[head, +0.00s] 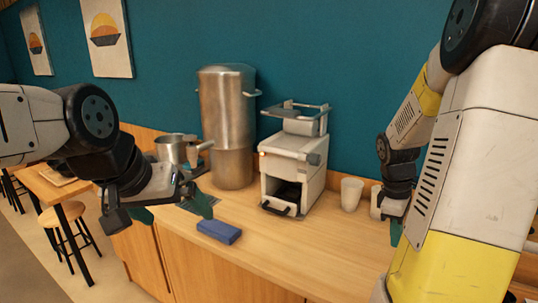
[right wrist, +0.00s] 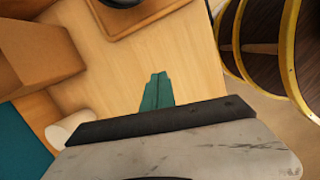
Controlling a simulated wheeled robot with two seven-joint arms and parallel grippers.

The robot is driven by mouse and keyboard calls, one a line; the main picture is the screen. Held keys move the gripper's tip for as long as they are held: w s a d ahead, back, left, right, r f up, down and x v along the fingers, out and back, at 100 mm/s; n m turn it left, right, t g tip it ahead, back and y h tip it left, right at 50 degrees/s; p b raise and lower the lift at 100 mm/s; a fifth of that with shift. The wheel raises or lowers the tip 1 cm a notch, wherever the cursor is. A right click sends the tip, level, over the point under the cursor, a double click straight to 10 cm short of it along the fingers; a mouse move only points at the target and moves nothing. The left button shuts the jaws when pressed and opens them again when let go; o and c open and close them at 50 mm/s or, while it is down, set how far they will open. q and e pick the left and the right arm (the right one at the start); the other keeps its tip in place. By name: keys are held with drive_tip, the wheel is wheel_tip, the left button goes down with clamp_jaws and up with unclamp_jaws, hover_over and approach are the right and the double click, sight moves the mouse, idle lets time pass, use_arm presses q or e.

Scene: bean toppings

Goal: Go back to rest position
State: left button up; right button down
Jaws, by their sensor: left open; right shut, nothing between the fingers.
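My left gripper (head: 172,209) is open and empty at the left end of the wooden counter, with its green fingertips spread apart. It is left of a blue block (head: 219,232) and does not hold it. My right gripper (head: 395,232) is over the right part of the counter, partly hidden by my own arm. In the right wrist view its green fingers (right wrist: 155,91) are closed together with nothing between them.
The wooden counter (head: 275,246) carries a steel dispenser (head: 228,110), a metal pot (head: 170,150), a white machine (head: 291,165) and a white cup (head: 350,193). The right wrist view shows a dark barrel (right wrist: 262,30) with yellow hoops. A stool (head: 72,236) stands at left.

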drive_tip(key=s+a+r+m+t+y, duration=0.2)
drive_tip(key=s+a+r+m+t, duration=0.1)
drive_tip(key=a+r, duration=0.5)
drive_tip(key=s+a+r+m+t+y, duration=0.2)
drive_tip(key=s+a+r+m+t, duration=0.2)
drive_tip(key=a+r, duration=0.4)
drive_tip(key=s+a+m, duration=0.1)
drive_tip(key=a, duration=0.5)
drive_tip(key=shift+m, duration=0.4)
